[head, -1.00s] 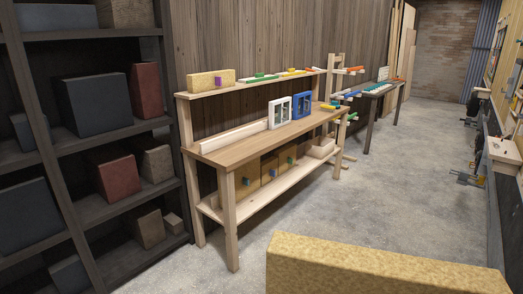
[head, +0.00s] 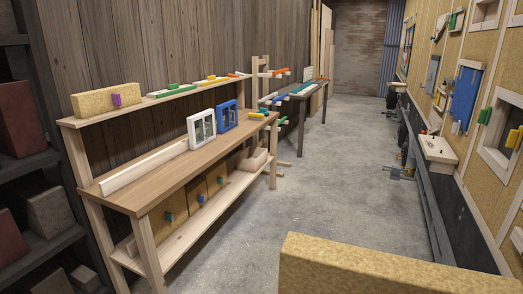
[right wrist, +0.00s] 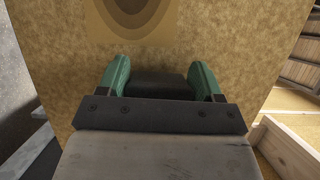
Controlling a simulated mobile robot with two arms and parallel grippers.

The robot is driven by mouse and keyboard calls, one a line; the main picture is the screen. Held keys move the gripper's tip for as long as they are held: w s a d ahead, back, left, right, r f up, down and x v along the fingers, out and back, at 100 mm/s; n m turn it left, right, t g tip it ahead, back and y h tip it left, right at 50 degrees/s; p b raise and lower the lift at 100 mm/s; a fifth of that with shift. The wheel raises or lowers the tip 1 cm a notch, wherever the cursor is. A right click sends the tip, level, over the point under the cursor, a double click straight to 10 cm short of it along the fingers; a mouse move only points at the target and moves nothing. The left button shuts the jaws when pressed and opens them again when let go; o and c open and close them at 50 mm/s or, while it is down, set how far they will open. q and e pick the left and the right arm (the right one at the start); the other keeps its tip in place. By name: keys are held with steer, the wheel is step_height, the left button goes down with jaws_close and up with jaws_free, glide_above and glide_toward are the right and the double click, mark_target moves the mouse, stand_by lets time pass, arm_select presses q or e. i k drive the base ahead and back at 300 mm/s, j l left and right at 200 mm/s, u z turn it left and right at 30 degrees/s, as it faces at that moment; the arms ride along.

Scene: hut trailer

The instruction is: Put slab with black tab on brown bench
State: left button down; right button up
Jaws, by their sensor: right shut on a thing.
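A large yellow, chipboard-like slab (head: 400,268) fills the lower right of the head view, held up in front of me. In the right wrist view the slab (right wrist: 225,32) has a black tab (right wrist: 158,84) on its face. My right gripper (right wrist: 158,78) is shut on that tab, with one green finger on each side. The brown bench (head: 165,178) stands at the left of the head view along the dark plank wall, apart from the slab. My left gripper is not in view.
On the bench lie a pale beam (head: 145,170), a white frame (head: 201,129) and a blue frame (head: 227,116). The bench's upper shelf holds a slab with a purple tab (head: 117,100); tabbed slabs (head: 170,204) stand on its lower shelf. Concrete floor (head: 325,170) is clear.

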mark_target(155, 178)
steer(key=i+l, duration=0.1)
steer(key=i, duration=0.9)
steer(key=i+u, duration=0.1)
steer(key=i, duration=0.9)
steer(key=i+u, duration=0.25)
steer(key=u, duration=0.2)
steer(key=i+u, duration=0.4)
steer(key=i+l+u, duration=0.15)
steer(key=u, duration=0.3)
